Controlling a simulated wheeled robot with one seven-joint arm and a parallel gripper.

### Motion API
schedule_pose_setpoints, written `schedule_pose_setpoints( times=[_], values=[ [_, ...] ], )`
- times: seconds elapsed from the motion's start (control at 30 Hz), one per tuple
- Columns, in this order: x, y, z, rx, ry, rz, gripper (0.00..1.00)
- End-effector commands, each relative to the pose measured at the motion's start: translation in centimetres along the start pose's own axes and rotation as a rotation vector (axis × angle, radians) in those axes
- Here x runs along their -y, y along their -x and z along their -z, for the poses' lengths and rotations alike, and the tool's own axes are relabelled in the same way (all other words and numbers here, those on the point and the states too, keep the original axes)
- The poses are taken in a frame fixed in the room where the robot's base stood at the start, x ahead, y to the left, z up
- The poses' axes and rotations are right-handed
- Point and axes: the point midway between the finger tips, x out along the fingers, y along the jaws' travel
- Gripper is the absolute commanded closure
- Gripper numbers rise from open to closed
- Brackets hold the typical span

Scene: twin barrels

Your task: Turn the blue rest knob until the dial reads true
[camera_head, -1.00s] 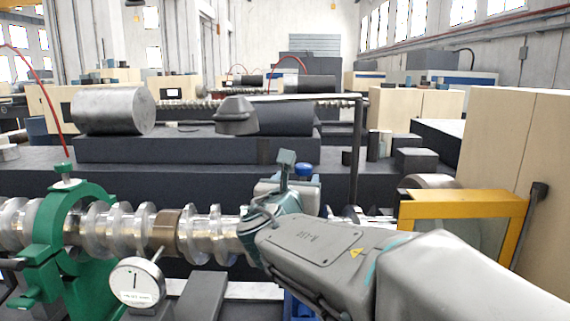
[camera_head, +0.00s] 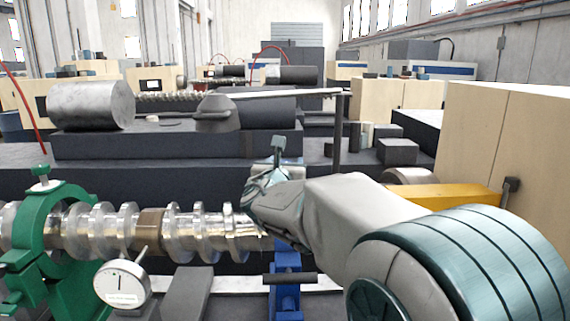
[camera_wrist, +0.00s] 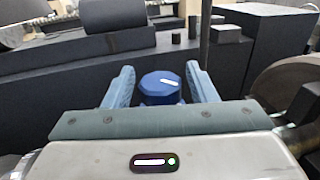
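The blue rest knob (camera_wrist: 160,88), with a white mark on top, sits between the two blue fingers of my gripper (camera_wrist: 160,70) in the wrist view. The fingers are apart, with a gap visible on each side of the knob. The lower part of the blue rest (camera_head: 286,284) shows below the arm. The dial (camera_head: 122,284) is a round white gauge near the shaft (camera_head: 75,230); its dark needle looks nearly upright, and its small print is unreadable.
A green rest (camera_head: 66,262) with its own green knob (camera_head: 40,171) holds the shaft at left. A dark machine bed (camera_head: 180,185) runs behind. A yellow frame (camera_head: 450,195) and beige cabinets (camera_head: 480,140) stand close at right.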

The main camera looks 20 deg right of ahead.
Motion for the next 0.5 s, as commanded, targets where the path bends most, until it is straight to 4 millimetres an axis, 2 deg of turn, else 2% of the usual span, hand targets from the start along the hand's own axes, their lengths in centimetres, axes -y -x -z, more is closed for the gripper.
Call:
schedule_pose_setpoints(
  times=[0.03, 0.1, 0.13, 0.5],
  values=[
    [0.0, 0.01, 0.0, 0.0, 0.0, 0.0, 0.63],
    [0.0, 0.02, 0.0, 0.0, 0.0, 0.0, 0.83],
    [0.0, 0.02, 0.0, 0.0, 0.0, 0.0, 0.86],
    [-0.18, 0.03, -0.1, -0.001, 0.0, 0.053, 0.85]
  ],
)
